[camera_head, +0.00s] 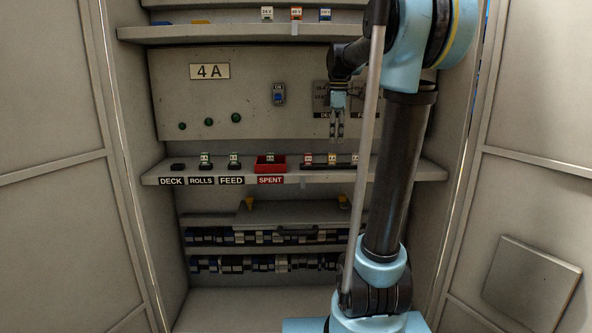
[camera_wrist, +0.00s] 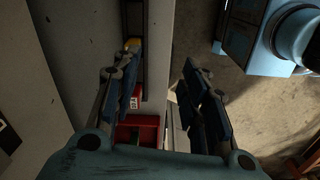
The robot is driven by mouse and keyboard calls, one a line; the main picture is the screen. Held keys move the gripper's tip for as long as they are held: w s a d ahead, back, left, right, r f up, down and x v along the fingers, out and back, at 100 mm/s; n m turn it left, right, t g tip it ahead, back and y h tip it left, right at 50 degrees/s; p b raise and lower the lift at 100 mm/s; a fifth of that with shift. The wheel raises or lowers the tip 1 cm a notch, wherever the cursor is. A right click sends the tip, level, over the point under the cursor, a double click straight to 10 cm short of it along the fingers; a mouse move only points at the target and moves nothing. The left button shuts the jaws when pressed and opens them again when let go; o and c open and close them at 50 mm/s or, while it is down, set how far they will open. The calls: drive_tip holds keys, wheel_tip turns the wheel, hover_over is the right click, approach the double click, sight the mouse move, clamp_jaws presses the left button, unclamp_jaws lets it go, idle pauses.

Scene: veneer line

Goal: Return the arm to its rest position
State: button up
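My gripper (camera_head: 337,132) hangs pointing down in front of the right part of the 4A panel (camera_head: 240,100), above the label shelf (camera_head: 400,170). My arm reaches up on the right and bends over toward the cabinet. In the wrist view, the two blue-padded fingers of my gripper (camera_wrist: 162,90) stand apart with nothing held between them. The shelf edge and part of the red bin show behind them.
The red SPENT bin (camera_head: 270,170) sits on the shelf between small labelled blocks. A switch (camera_head: 279,94) is on the panel. An upper shelf (camera_head: 230,33) carries more blocks. Cabinet doors stand at the left (camera_head: 50,120) and right (camera_head: 540,120).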

drive_tip(key=s+f+m+t, duration=0.2)
drive_tip(key=s+f+m, duration=1.3)
drive_tip(key=s+f, duration=1.2)
drive_tip(key=s, duration=0.2)
drive_tip(key=shift+s+d+f, duration=0.15)
drive_tip(key=shift+s+f, duration=0.15)
drive_tip(key=shift+s, duration=0.1)
drive_tip(key=shift+s+f+m, duration=0.15)
drive_tip(key=shift+f+m, duration=0.1)
drive_tip(key=shift+m, duration=0.05)
drive_tip(key=shift+c, duration=0.8)
drive_tip(key=shift+d, duration=0.1)
